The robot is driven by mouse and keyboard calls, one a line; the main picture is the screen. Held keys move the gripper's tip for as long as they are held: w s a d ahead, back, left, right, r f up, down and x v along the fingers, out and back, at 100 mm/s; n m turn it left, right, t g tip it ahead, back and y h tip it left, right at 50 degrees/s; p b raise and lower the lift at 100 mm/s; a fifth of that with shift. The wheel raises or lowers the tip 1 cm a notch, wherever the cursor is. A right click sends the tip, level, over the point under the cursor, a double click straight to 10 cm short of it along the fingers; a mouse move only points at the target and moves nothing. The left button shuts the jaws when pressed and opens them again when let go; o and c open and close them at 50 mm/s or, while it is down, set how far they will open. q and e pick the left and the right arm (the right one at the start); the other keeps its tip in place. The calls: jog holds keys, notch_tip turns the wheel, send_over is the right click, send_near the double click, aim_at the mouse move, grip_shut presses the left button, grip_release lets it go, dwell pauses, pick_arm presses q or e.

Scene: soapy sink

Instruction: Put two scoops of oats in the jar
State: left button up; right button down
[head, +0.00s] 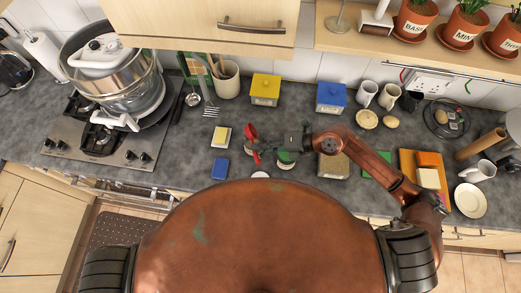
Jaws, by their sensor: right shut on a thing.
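My right gripper (272,144) reaches in from the right over the counter. It is shut on a small red thing (251,131), which looks like a scoop; its full shape is hard to make out. Just below the gripper is a small round container (286,161) with a pale top, partly hidden by my arm; I cannot tell whether it is the jar. A white round thing (260,174) shows partly behind my body. A brownish square container (332,166) stands right of the gripper, partly under my arm. No oats can be made out. My left gripper is not in view.
A yellow canister (265,88) and a blue canister (331,97) stand behind. A yellow-white block (221,136) and a blue block (221,168) lie left of the gripper. A hob with a large pot (115,90) is at left. Mugs and orange boards are at right.

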jog(key=r+n+h+p, duration=0.1)
jog(key=h+p, duration=0.2)
jog(key=p, duration=0.1)
jog(key=r+n+h+p, duration=0.1)
jog(key=h+p, duration=0.3)
jog(key=p, duration=0.1)
jog(key=a+r+n+t+h+p, duration=0.1)
jog(key=r+h+p, duration=0.1)
jog(key=p, duration=0.3)
jog(key=shift+h, duration=0.7)
dwell(1.2)
dwell(0.5)
